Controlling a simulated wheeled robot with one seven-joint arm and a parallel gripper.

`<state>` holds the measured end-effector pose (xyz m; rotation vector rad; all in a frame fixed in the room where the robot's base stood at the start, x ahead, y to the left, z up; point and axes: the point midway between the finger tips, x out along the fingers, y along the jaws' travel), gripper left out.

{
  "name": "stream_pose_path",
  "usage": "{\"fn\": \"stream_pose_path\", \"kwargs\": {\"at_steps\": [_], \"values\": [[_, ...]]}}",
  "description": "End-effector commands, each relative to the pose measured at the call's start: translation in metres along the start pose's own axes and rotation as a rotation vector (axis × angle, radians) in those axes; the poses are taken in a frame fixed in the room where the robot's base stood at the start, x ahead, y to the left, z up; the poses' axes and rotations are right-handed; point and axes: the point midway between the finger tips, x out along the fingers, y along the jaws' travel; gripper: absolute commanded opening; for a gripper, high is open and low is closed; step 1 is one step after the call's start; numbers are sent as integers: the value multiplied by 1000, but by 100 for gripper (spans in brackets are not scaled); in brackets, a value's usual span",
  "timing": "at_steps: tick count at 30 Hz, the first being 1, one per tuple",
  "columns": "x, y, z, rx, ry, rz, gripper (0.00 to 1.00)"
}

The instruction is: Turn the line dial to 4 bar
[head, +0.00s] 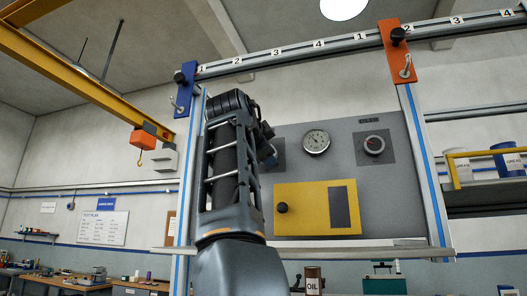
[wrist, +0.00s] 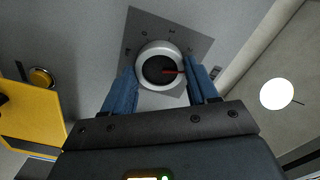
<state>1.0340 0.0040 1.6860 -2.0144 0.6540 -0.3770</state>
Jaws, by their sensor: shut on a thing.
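The dial (wrist: 148,68) has a pale ring, a dark centre and a red pointer, on a dark grey square plate (wrist: 190,45). In the wrist view the pointer points right; the small marks around it are too faint to read. My gripper (wrist: 163,78) has its two blue fingers on either side of the ring, shut on it. In the head view my gripper (head: 269,157) is at the left of the grey panel (head: 345,190), and my arm hides most of this dial. A second dial (head: 374,145) with a red mark sits at the panel's right.
A round gauge (head: 316,141) is between the two dials. Below is a yellow door (head: 310,222) with a black knob (head: 282,207). A rail (head: 345,40) with blue and orange brackets crosses above. A metal bar (head: 340,252) runs below the panel.

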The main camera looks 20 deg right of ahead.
Motion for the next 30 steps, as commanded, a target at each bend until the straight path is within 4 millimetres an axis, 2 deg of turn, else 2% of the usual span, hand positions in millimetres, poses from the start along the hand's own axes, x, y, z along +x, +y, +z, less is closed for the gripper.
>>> {"fn": "stream_pose_path", "kwargs": {"at_steps": [30], "values": [[0, 3, 0, 922, 2, 1, 28]]}}
